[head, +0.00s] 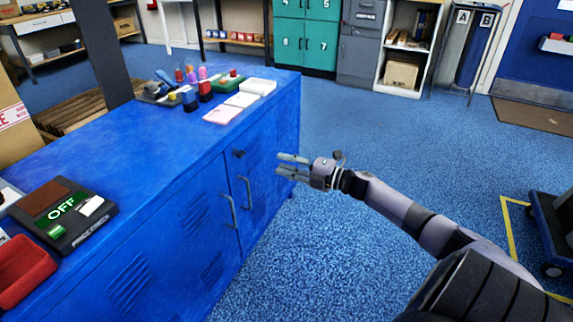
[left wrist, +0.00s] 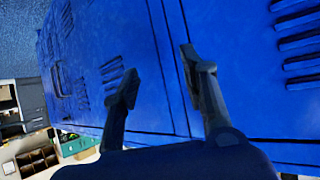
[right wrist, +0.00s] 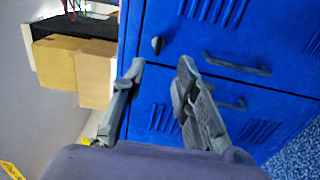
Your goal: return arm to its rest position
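My right arm reaches in from the lower right of the head view. Its gripper (head: 292,166) is in the air beside the front of the blue cabinet (head: 150,145), near the door handles. In the right wrist view its two fingers (right wrist: 160,95) are apart with nothing between them, and the cabinet doors are behind. My left arm is not in the head view. In the left wrist view the left gripper's fingers (left wrist: 160,85) are apart and empty, in front of a blue vented panel. Whether either gripper touches the cabinet is not clear.
On the cabinet top are a black device showing OFF (head: 62,214), a red bin (head: 22,268), pink and white papers (head: 223,115) and several stamps. A dark blue cart (head: 553,235) stands at the right. The blue floor (head: 400,140) between is clear.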

